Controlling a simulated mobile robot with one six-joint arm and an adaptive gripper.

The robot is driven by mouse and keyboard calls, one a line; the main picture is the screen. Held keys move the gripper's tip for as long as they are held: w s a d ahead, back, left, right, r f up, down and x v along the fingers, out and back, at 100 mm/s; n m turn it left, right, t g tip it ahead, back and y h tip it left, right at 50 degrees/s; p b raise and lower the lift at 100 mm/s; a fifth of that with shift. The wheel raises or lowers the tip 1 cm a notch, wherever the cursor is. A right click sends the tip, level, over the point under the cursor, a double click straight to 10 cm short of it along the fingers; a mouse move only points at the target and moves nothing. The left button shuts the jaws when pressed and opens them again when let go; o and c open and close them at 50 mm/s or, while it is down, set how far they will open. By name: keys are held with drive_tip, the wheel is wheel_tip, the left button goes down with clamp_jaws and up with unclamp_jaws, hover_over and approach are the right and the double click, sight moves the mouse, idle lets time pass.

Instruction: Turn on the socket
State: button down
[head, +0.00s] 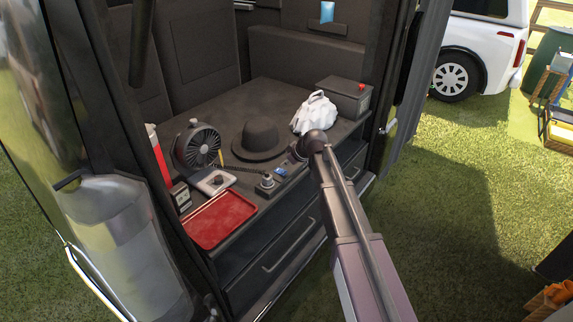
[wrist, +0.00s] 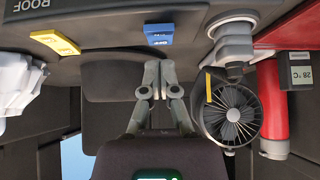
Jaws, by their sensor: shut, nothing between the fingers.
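A small blue switch (head: 281,171) sits on the dark counter near its front edge, beside a grey and white round plug or socket (head: 267,182). In the wrist view, the blue switch (wrist: 158,38) is just beyond my fingertips, and the grey and white plug or socket (wrist: 232,45) is to its right. I cannot tell the switch's position. My gripper (wrist: 158,66) is shut and empty, with a visible gap to the blue switch. In the head view my arm's end is over the counter's front edge, right of the switch; its fingers are hard to make out.
A yellow switch (wrist: 55,42) is near a ROOF label. A dark box (head: 343,96) with a red button stands at the back right.

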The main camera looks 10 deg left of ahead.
drive_tip(key=shift+d+f+b, duration=0.1)
drive_tip(key=shift+f+b, duration=0.65)
drive_tip(key=shift+f, duration=0.25)
drive_tip(key=shift+d, duration=0.1)
